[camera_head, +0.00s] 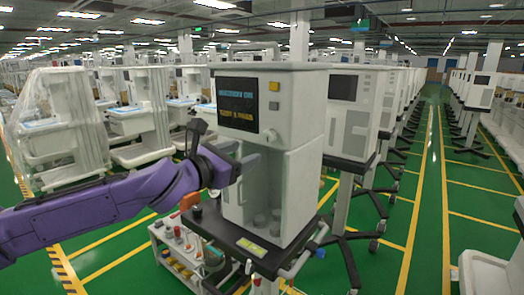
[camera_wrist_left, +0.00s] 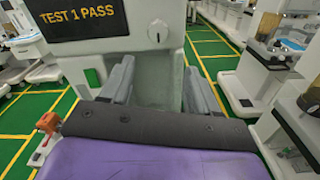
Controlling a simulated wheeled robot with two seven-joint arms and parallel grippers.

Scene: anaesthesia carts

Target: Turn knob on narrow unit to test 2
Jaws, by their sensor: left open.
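The narrow unit (camera_head: 300,110) is a pale cabinet with a dark screen (camera_head: 241,103) and a recessed glass-like bay below. The round knob (camera_head: 271,136) sits right of the screen, under a yellow button (camera_head: 274,86) and a grey button (camera_head: 274,105). In the left wrist view the knob (camera_wrist_left: 157,31) is pale and round, and the screen (camera_wrist_left: 92,18) reads "TEST 1 PASS". My left gripper (camera_head: 250,160) is in front of the unit, just below the knob. Its fingers (camera_wrist_left: 160,68) are apart with nothing between them. The knob's pointer setting is too small to read.
The unit stands on a dark shelf (camera_head: 240,243) with a small cart of coloured items (camera_head: 178,250) at its lower left. Other similar units (camera_head: 350,115) stand behind to the right. A green aisle (camera_head: 430,190) with yellow lines is open on the right.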

